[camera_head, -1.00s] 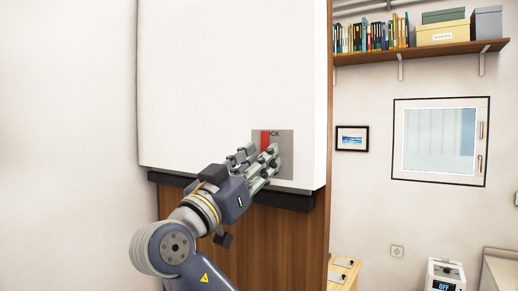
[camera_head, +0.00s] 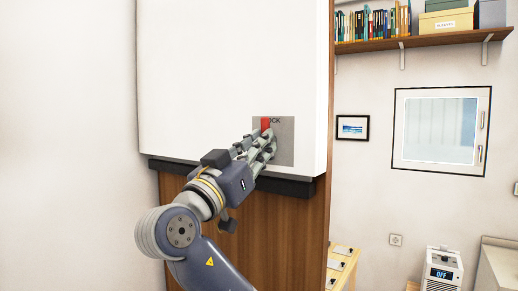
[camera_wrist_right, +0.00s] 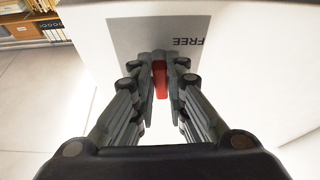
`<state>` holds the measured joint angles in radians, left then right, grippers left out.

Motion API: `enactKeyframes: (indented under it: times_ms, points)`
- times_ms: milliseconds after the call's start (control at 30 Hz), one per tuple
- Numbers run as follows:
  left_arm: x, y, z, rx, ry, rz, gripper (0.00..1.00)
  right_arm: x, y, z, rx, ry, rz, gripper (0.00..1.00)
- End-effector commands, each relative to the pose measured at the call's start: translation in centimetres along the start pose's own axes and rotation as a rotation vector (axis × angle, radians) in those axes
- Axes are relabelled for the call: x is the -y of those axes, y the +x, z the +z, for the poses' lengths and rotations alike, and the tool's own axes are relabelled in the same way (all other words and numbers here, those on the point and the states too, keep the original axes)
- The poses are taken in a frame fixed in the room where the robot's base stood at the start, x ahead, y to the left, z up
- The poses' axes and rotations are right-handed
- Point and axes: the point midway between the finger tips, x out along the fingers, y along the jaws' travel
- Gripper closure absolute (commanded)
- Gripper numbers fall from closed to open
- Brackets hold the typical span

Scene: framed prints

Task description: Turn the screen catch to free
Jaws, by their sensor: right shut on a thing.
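The screen catch is a red bar (camera_head: 265,124) on a grey plate (camera_head: 286,150) low on the white screen panel (camera_head: 235,80). My right gripper (camera_head: 264,143) reaches up to the plate from the lower left and covers the bar's lower part. In the right wrist view the red bar (camera_wrist_right: 161,80) sits between the fingertips of my right gripper (camera_wrist_right: 160,72), shut on it. The word "FREE" shows upside down on the plate there. My left gripper is out of view.
A dark ledge (camera_head: 285,186) runs under the panel, above a brown wooden front (camera_head: 285,235). To the right are a wall shelf (camera_head: 440,50) with books and boxes, a framed print (camera_head: 352,128), a window (camera_head: 440,130) and a small device reading "OFF" (camera_head: 443,268).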

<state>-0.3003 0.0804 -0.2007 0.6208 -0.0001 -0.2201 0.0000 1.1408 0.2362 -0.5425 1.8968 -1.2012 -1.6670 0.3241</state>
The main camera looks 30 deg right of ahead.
Motion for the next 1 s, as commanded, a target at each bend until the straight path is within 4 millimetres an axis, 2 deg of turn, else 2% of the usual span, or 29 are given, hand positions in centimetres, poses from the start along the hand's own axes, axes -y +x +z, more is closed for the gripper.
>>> enactKeyframes:
  times_ms: [300,500,767,1000]
  points:
    - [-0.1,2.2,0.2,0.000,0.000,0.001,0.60,-0.2,-0.1,0.1,-0.005,-0.189,-0.084,1.00]
    - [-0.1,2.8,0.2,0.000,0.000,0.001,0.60,-0.3,0.0,-0.2,-0.005,-0.363,-0.155,1.00]
    - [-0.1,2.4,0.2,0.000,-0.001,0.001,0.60,-0.5,0.2,-0.6,-0.008,-0.591,-0.248,1.00]
    - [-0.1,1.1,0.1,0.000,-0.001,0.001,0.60,-0.6,0.3,-0.9,-0.008,-0.803,-0.333,1.00]
